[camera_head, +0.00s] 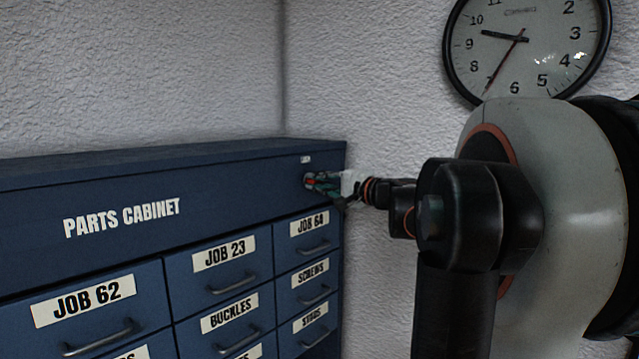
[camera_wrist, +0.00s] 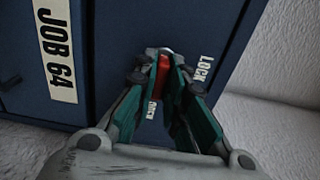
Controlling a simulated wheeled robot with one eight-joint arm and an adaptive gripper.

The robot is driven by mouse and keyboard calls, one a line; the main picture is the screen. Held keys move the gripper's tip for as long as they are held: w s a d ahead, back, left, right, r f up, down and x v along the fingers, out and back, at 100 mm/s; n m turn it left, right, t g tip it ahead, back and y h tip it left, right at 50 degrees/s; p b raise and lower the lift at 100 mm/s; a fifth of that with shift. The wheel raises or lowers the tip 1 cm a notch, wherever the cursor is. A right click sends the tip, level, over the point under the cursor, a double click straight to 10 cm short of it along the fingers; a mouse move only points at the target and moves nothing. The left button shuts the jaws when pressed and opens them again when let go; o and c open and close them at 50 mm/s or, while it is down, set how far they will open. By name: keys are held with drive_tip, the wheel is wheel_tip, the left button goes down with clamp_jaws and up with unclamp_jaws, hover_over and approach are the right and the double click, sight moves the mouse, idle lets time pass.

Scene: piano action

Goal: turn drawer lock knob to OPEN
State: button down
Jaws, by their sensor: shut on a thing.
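The drawer lock knob (camera_wrist: 163,68) shows red between my fingertips in the wrist view. It sits on the blue parts cabinet (camera_head: 100,255), at the upper right of its front panel. In the head view the knob (camera_head: 311,182) is a small red spot at my fingertips. My gripper (camera_wrist: 165,75) is shut on the knob, with one green-lined finger on each side; it also shows in the head view (camera_head: 318,182). A LOCK label (camera_wrist: 206,68) is beside the knob. A second label (camera_wrist: 151,110), partly hidden by a finger, lies on the other side; I cannot read it fully.
Labelled drawers with handles fill the cabinet front below the knob, with the JOB 64 drawer (camera_head: 310,240) nearest. A white textured wall (camera_head: 375,270) stands close at the cabinet's right side. A round clock (camera_head: 527,45) hangs on the wall above my arm.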

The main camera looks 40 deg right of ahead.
idle(0.3)
drive_tip(key=c, duration=1.6)
unclamp_jaws()
drive_tip(key=shift+c, duration=0.2)
drive_tip(key=shift+s, duration=0.1)
drive_tip(key=s, duration=0.7)
drive_tip(key=shift+s+d, duration=0.2)
drive_tip(key=shift+d, duration=0.1)
